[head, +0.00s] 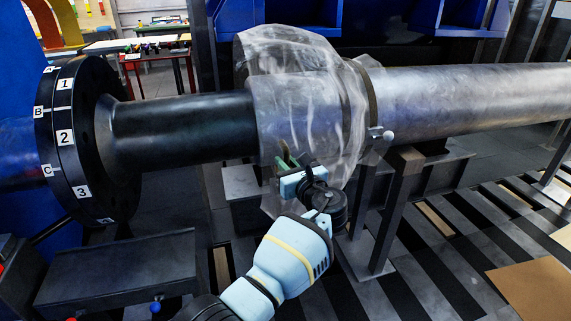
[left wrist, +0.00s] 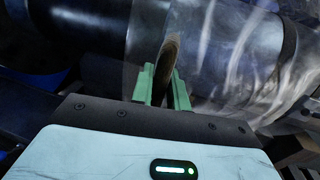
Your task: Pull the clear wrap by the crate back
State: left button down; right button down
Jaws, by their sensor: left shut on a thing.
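The clear wrap (head: 290,60) is a crinkled, see-through sheet around the joint between the dark shaft (head: 185,130) and the wider grey tube (head: 470,95). Its lower end hangs below the tube. My left gripper (head: 287,160) is at the wrap's lower left, in front of the shaft. In the left wrist view its green fingers (left wrist: 165,88) are shut on a thin, brownish upright piece at the wrap's edge; the wrap (left wrist: 225,50) spreads to the right. I cannot make out a crate. My right gripper is not in view.
A black flange (head: 75,140) with numbered and lettered labels stands at the left. Metal stands (head: 385,210) hold the tube. A dark bench (head: 115,270) is at lower left, and a red table (head: 155,55) with small items is behind. Striped floor lies at lower right.

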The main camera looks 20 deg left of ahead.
pick_arm(q)
jog(key=c, duration=1.4)
grip_release()
jog(key=shift+c, duration=0.2)
jog(key=v, duration=0.7)
jog(key=shift+s+d+p, duration=0.25)
jog(key=shift+s+p, duration=0.05)
jog(key=shift+p, duration=0.1)
